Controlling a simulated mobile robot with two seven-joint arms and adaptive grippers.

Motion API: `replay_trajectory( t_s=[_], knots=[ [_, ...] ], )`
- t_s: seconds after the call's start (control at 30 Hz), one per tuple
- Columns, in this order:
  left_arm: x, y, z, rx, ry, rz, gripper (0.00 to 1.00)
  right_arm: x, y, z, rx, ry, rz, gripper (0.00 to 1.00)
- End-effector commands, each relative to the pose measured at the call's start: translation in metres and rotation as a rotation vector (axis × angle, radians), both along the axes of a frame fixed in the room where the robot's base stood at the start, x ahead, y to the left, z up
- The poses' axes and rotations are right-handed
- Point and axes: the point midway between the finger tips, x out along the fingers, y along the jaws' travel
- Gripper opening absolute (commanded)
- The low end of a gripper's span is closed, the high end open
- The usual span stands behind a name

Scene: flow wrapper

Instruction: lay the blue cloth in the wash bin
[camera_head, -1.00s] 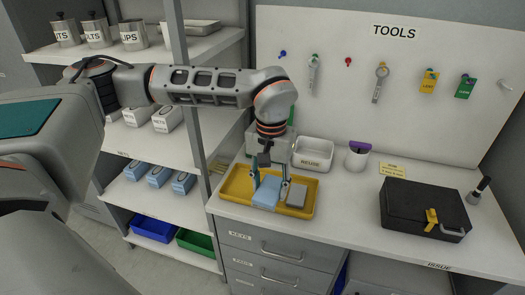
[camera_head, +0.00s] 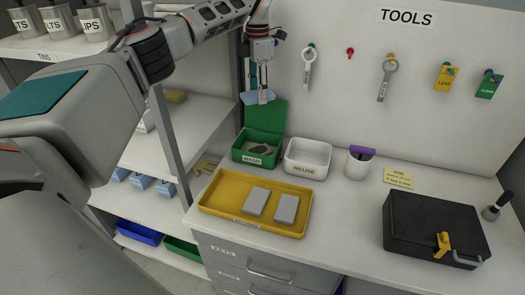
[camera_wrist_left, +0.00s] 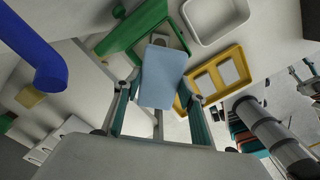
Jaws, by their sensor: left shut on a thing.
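My left gripper (camera_head: 263,94) is shut on the blue cloth (camera_head: 250,98) and holds it up in the air, close to the tool board. In the left wrist view the cloth (camera_wrist_left: 162,77) is a flat light-blue piece between the fingers. The wash bin (camera_head: 245,156) is a green box with a WASH label, standing on the counter below the gripper. Its green lid (camera_head: 268,114) stands open at the back. Something dark lies inside the bin. The cloth is above the bin and apart from it. My right gripper is not in view.
A yellow tray (camera_head: 223,201) with two grey pads stands in front of the bin. A white REUSE bin (camera_head: 305,170) is to its right, then a cup (camera_head: 357,166) and a black case (camera_head: 435,225). A shelf post (camera_head: 165,110) stands to the left.

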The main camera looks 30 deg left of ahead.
Motion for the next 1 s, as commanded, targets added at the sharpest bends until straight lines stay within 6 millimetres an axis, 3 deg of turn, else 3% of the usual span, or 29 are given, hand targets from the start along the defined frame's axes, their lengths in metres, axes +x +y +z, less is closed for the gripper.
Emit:
replay_trajectory(
  t_s=[0.17,0.7,1.0],
  knots=[
    [0.0,0.003,-0.018,0.0,0.003,0.051,0.17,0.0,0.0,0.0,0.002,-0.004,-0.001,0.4],
    [0.0,0.003,-0.141,0.0,0.003,0.048,0.17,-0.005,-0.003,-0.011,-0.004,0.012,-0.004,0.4],
    [0.0,0.002,-0.163,0.0,0.001,0.047,0.17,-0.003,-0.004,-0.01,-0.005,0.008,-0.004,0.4]
  ],
)
